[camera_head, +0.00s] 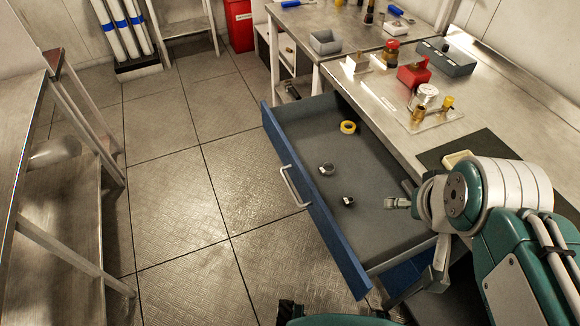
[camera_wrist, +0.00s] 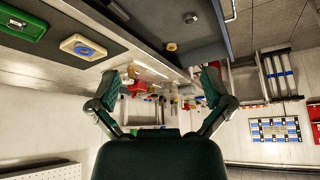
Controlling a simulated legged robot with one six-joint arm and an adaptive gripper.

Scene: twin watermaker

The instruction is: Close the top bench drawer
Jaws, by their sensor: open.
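The top bench drawer is pulled well out from the bench, with its blue front (camera_head: 315,200) facing the aisle and a pale bar handle (camera_head: 293,187) on it. Its grey inside holds a yellow ring (camera_head: 347,127) and two small metal fittings (camera_head: 327,169). In the wrist view the drawer's grey inside (camera_wrist: 180,30) shows at the top. My gripper (camera_wrist: 160,88) is open and empty, its two fingers spread wide. In the head view my arm reaches in at the right, over the drawer's near end. I see no contact with the handle.
The metal bench top (camera_head: 400,140) carries a red block (camera_head: 413,75), jars, a grey bin (camera_head: 457,58) and a dark mat (camera_head: 480,148). The tiled floor (camera_head: 200,180) before the drawer is clear. Another metal bench (camera_head: 22,110) stands at the left.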

